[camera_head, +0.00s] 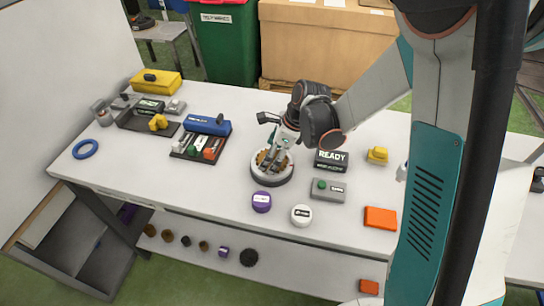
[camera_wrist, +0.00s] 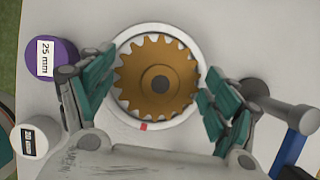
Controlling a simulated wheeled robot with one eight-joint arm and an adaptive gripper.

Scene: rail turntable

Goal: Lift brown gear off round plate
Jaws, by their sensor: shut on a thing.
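The brown gear (camera_wrist: 157,78) has a dark hub and sits within the rim of the white round plate (camera_wrist: 145,128), which has a red mark. In the head view the plate (camera_head: 272,178) stands mid-table, with the gear (camera_head: 263,158) partly hidden by my fingers. My gripper (camera_wrist: 159,68) comes from above with its teal fingers on the gear's left and right sides, shut on it. In the head view my gripper (camera_head: 274,156) is over the plate. I cannot tell whether any gap lies between gear and plate.
A purple disc (camera_head: 261,202) and a white disc (camera_head: 301,215) stand in front of the plate. A READY sign (camera_head: 331,158) and a grey box with a green button (camera_head: 328,190) stand to the right.

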